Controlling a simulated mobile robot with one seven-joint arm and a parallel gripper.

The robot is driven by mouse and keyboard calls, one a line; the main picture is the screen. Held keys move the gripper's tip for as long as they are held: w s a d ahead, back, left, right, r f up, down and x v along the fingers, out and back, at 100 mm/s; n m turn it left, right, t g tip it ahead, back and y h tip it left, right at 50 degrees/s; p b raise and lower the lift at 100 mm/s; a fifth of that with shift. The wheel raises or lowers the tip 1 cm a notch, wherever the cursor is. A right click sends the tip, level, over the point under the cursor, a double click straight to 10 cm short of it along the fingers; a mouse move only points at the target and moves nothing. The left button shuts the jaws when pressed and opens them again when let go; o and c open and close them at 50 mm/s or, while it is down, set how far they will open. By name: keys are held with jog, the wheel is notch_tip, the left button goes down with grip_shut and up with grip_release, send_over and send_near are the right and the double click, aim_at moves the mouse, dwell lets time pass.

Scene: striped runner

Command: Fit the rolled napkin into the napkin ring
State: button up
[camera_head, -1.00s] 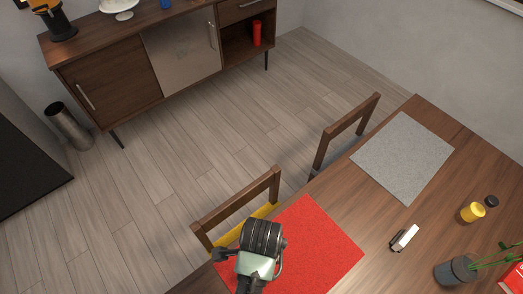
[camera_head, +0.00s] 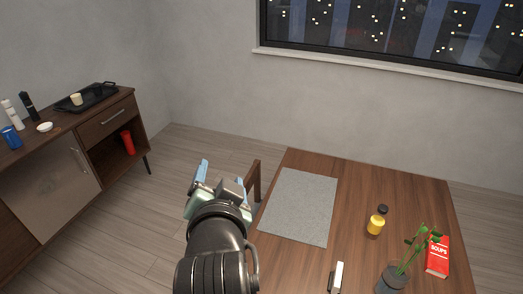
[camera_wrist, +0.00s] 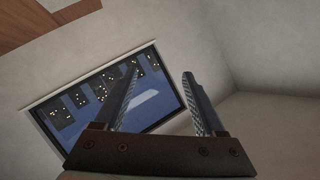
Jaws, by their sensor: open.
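I cannot make out a rolled napkin or a napkin ring for certain in either current view. A small white piece with a dark side (camera_head: 338,277) lies on the table near the bottom of the head view; I cannot tell what it is. My gripper (camera_head: 222,182) is raised in front of the table's left edge in the head view. In the wrist view my gripper (camera_wrist: 160,78) shows two fingers apart with nothing between them, facing the wall and window.
The wooden table (camera_head: 350,195) carries a grey mat (camera_head: 298,208), a yellow jar (camera_head: 376,225), a dark plant pot (camera_head: 392,279) and a red book (camera_head: 438,257). A chair (camera_head: 254,181) stands at its left side. A sideboard (camera_head: 112,123) with a black tray (camera_head: 100,97) stands left.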

jog(key=s+d+r+n+t, duration=0.1)
jog(key=d+r+t, duration=0.15)
jog(key=r, duration=0.65)
jog(key=s+d+r+n+t, duration=0.15)
jog(key=r+t, duration=0.25)
jog(key=r, duration=0.5)
jog(key=s+d+r+n+t+h, duration=0.1)
jog(key=s+r+t, duration=0.2)
jog(key=r, duration=0.6)
jog(key=s+d+r+n+t, duration=0.2)
jog(key=s+r+t, duration=0.1)
jog(key=s+r, duration=0.4)
jog(key=shift+s+r+t+h, duration=0.35)
jog(key=shift+s+r+h, duration=0.05)
jog(key=shift+r, duration=0.5)
